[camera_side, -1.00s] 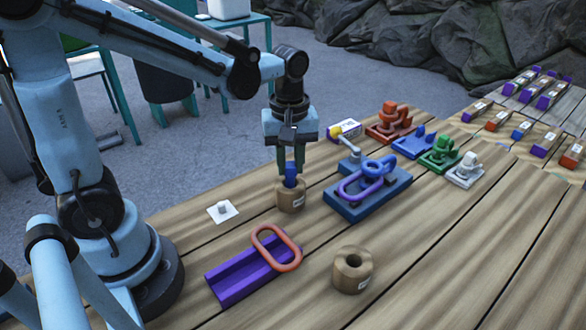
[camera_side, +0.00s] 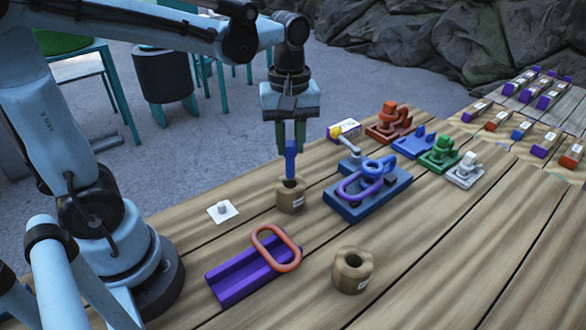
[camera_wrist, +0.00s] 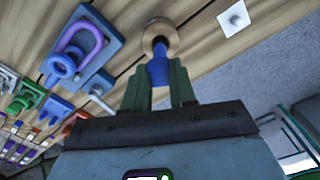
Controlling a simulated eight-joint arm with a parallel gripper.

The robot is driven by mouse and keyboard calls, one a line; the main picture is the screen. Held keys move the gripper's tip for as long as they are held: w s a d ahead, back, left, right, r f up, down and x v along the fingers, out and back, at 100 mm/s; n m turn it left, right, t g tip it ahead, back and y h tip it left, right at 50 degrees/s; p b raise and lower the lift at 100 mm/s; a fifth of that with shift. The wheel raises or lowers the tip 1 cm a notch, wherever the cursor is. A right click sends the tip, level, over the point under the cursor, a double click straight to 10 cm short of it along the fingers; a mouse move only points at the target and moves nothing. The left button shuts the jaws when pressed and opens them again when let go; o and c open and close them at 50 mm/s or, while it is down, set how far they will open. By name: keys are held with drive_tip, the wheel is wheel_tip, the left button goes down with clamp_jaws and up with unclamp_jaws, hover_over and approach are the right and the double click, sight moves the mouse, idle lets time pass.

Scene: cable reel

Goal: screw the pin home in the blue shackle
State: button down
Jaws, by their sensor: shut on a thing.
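My gripper (camera_side: 291,138) is shut on a blue pin (camera_side: 290,160), which hangs upright just above a round wooden holder (camera_side: 290,199) with a hole in its top. In the wrist view the blue pin (camera_wrist: 158,70) shows between the green fingers (camera_wrist: 160,85), in line with the holder (camera_wrist: 157,32). The blue shackle (camera_side: 378,168) is on a dark blue base (camera_side: 398,193), right of the holder. A purple link (camera_side: 350,190) lies against it. Whether the pin's tip has cleared the hole is hard to tell.
An orange link (camera_side: 288,262) leans on a purple channel block (camera_side: 232,286) in front. A second wooden holder (camera_side: 352,270) stands at front right. Red (camera_side: 390,122), green (camera_side: 441,152) and white (camera_side: 465,170) shackles stand behind right. A white plate (camera_side: 222,211) lies left.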

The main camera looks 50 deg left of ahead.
drive_tip(key=shift+w, duration=0.1)
drive_tip(key=w+d, duration=0.4)
drive_tip(key=w, duration=0.3)
drive_tip(key=w+d+f, duration=0.1)
drive_tip(key=w+d, duration=0.3)
drive_tip(key=w, duration=0.3)
drive_tip(key=shift+w+d+f, duration=0.15)
drive_tip(key=shift+w+d, duration=0.25)
idle(0.5)
drive_tip(key=shift+f, duration=1.05)
idle(1.0)
drive_tip(key=c, duration=1.6)
unclamp_jaws()
clamp_jaws()
